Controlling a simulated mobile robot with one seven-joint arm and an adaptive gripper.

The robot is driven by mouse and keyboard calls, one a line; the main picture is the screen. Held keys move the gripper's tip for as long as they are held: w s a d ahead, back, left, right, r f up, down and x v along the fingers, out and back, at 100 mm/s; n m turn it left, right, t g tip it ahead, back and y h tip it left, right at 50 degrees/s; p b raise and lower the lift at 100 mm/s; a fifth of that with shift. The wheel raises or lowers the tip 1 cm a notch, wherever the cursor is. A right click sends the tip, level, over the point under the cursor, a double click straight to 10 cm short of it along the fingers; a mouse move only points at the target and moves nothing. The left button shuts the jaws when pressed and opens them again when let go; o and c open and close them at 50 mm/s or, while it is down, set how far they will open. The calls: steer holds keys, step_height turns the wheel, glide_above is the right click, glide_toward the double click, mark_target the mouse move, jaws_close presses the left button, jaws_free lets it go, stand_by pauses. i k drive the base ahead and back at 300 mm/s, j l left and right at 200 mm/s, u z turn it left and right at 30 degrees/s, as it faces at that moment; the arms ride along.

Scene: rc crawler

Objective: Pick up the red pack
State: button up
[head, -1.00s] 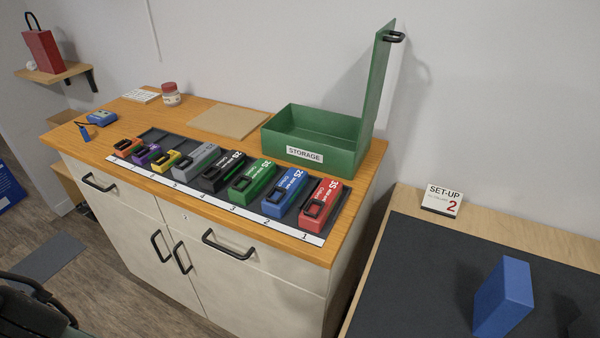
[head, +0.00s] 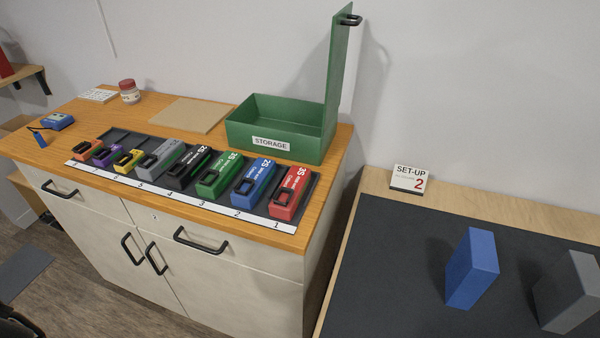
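The red pack (head: 291,193) sits in a dark tray (head: 309,192) on the wooden cabinet top, at the right end of a row, by the number 1 on the white strip. It has a dark handle or connector on its near end and white lettering on top. A blue pack (head: 255,183) lies just left of it, and a green pack (head: 220,176) left of that. My gripper is not seen in the head view; a dark shape at the lower left edge is too cut off to tell.
An open green storage box (head: 280,142) with its lid upright stands behind the row. To the right is a table with a dark mat (head: 400,260), a standing blue block (head: 472,268), a grey block (head: 569,290) and a set-up sign (head: 409,179). Drawer handles (head: 201,241) stick out in front.

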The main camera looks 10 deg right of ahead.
mark_target(284, 204)
steer(key=j+z, duration=0.15)
steer(key=z, duration=0.35)
steer(key=k+j+z, duration=0.1)
steer(key=z, duration=0.35)
steer(key=k+z, duration=0.15)
steer(key=z, duration=0.35)
